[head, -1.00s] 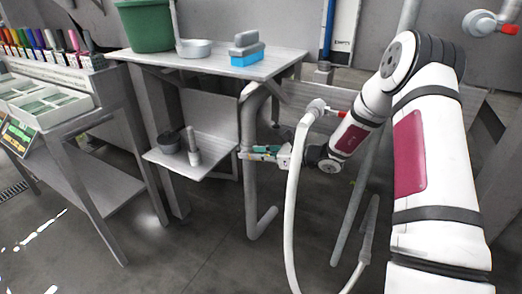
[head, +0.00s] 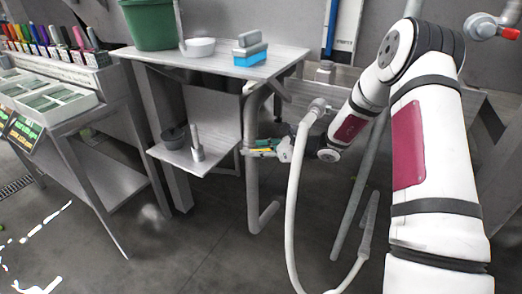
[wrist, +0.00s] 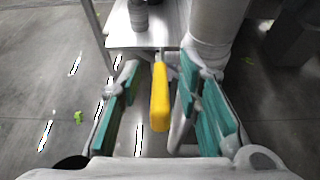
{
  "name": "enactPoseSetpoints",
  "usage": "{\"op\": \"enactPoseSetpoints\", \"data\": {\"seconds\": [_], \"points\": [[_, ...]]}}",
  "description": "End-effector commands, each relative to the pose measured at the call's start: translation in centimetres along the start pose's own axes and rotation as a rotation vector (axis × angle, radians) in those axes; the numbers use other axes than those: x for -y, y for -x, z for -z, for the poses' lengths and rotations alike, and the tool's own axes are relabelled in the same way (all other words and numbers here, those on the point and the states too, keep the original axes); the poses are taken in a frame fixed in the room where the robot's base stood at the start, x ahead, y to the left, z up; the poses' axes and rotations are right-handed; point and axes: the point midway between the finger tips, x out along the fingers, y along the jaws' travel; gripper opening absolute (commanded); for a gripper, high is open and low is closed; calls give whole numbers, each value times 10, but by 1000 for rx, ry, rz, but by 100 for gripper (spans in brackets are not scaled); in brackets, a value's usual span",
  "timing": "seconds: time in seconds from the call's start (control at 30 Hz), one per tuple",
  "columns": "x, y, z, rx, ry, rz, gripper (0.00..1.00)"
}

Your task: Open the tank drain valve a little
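The yellow valve lever (wrist: 159,97) points toward the camera between my gripper's two teal finger pads in the wrist view. My gripper (wrist: 158,108) is open, with a visible gap on each side of the lever. In the head view my gripper (head: 262,148) is at the grey drain pipe (head: 252,190) under the table, and a little yellow shows between the fingers. The lever's joint with the pipe is mostly hidden. The pipe (wrist: 214,28) rises just beyond the right finger in the wrist view.
A pale hose (head: 291,210) hangs close to my wrist. A low shelf (head: 215,160) with a dark pot (head: 174,137) is left of the pipe.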

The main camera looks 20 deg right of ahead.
Motion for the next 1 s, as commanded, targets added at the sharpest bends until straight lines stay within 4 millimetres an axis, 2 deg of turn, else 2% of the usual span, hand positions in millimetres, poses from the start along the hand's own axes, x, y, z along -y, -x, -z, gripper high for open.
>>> {"op": "enactPoseSetpoints", "data": {"seconds": [0.17, 0.5, 0.7, 1.0], "points": [[1, 10, 0, 0, 1, 2, 32], [1, 76, 0, -1, 1, 4, 32], [1, 107, 0, -1, 0, 2, 32], [0, 120, 0, -1, 0, -1, 32]]}}
